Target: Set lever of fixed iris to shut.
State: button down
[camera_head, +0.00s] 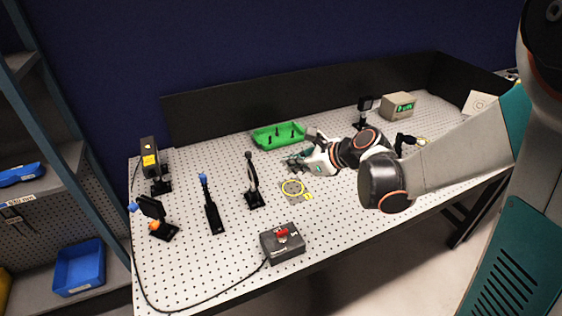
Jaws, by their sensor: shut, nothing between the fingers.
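A thin dark upright mount (251,180) on a black base stands near the middle of the perforated table. It looks like the fixed iris seen nearly edge-on, but I cannot tell for sure. Its lever is too small to make out. My gripper (287,163) is to the right of this mount, apart from it in the picture, and points left. It is shut and nothing shows held in it. My arm reaches in from the right.
A green tray (265,141) lies behind my gripper. A grey box with a red switch (283,241) is at the front edge. A blue-topped post (211,204) and a blue-knobbed mount (152,211) stand left.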

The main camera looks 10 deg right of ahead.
aim_at(249, 157)
jog(key=w+a+r+b+x, duration=0.1)
jog(key=r+b+x, duration=0.1)
jog(key=x, duration=0.9)
jog(key=shift+a, duration=0.3)
jog(key=shift+w, duration=0.1)
jog(key=w+g+p, duration=0.1)
jog(key=w+a+m+g+h, duration=0.1)
jog(key=w+g, duration=0.1)
jog(key=shift+r+p, duration=0.2)
jog(key=shift+p, duration=0.15)
jog(key=shift+s+d, duration=0.1)
